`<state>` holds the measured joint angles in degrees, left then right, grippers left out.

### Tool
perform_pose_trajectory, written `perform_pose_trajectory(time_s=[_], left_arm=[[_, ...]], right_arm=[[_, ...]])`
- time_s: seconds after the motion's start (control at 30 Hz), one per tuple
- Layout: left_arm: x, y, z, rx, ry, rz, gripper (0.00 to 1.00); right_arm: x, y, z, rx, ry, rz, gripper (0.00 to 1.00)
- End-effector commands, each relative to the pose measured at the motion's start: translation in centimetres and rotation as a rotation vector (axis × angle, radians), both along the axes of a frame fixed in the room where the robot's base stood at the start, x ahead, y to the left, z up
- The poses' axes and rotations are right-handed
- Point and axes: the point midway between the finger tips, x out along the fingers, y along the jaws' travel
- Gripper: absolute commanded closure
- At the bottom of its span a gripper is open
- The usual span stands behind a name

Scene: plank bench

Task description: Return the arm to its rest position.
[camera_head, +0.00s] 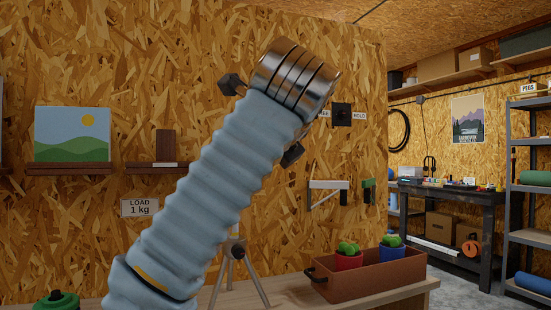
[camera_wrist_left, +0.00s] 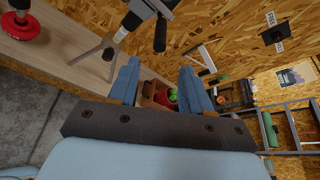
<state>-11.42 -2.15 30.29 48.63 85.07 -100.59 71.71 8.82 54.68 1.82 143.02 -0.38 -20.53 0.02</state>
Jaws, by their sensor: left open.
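My left arm (camera_head: 205,190), in a pale blue ribbed sleeve with a banded metal end, rises from the lower left across the middle of the head view. My left gripper cannot be made out there. In the left wrist view my left gripper (camera_wrist_left: 160,66) has two blue fingers spread apart, with nothing held between them. The bench and a planter show beyond the gap. My right arm and gripper are not in view.
A tripod (camera_head: 235,262) stands on the bench (camera_head: 410,291), partly hidden behind my left arm. A brown planter (camera_head: 385,276) holds a red pot (camera_head: 347,260) and a blue pot (camera_head: 391,255). A green round object (camera_head: 57,301) is at lower left. Wall shelves (camera_head: 70,169) hang left.

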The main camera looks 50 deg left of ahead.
Motion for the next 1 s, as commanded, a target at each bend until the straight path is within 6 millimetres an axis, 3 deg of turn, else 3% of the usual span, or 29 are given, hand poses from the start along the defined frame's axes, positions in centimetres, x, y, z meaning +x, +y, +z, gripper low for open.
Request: perform_pose_trajectory(time_s=[0.47, 0.57, 0.67, 0.77, 0.87, 1.0], left_arm=[[0.0, 0.0, 0.0, 0.0, 0.0, 0.0, 0.52], [1.2, -0.3, -0.2, 0.043, 0.029, 0.0, 0.52], [5.3, -1.1, -1.0, 0.199, 0.136, -0.003, 0.52], [12.1, -2.9, -3.1, 0.465, 0.322, -0.033, 0.52], [19.6, -5.4, -7.0, 0.77, 0.543, -0.101, 0.52], [28.3, -9.4, -14.7, 1.149, 0.822, -0.241, 0.52]], right_arm=[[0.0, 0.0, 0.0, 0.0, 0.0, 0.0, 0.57], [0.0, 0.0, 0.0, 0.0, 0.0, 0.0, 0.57], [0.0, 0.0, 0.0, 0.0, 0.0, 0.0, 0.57], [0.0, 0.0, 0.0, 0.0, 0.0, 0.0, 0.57], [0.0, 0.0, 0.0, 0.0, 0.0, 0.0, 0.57], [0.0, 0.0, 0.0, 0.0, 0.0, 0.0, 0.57]])
